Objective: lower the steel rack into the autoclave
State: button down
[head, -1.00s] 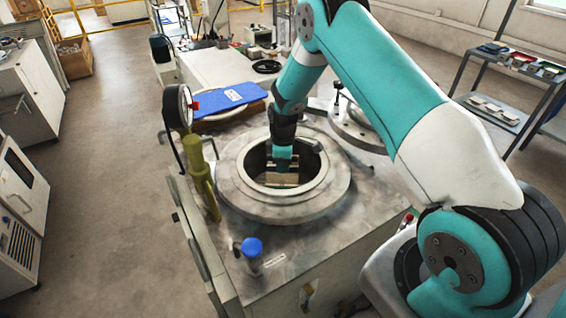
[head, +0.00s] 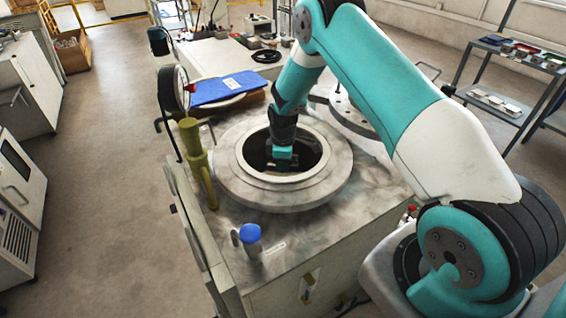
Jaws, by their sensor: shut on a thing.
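The autoclave is a box with a round steel rim (head: 235,185) on top and a dark open mouth. My gripper (head: 283,163) points down inside this mouth, near its far side. Its fingers are shut, but their tips are lost in the shadow. The steel rack, whose tan load showed under the gripper a second ago, is now hidden in the dark of the chamber. I cannot see how deep it hangs or whether it touches the bottom.
A pressure gauge (head: 178,88) and a yellow-green valve (head: 197,155) stand left of the mouth. A blue-capped fitting (head: 250,240) is in front. A blue folder (head: 228,88) lies behind. The round lid (head: 352,118) is swung aside, behind and right of the mouth.

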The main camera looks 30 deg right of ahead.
jog(key=shift+w+f+b, duration=0.1)
jog(key=shift+f+b, duration=0.45)
jog(key=shift+f, duration=0.15)
dwell(1.3)
jog(key=c, duration=1.1)
grip_release()
jog(key=shift+o, duration=0.6)
jog(key=shift+f, duration=0.1)
notch_tip(320, 180, up, 20)
jog(key=p, duration=1.3)
jog(key=shift+p, duration=0.3)
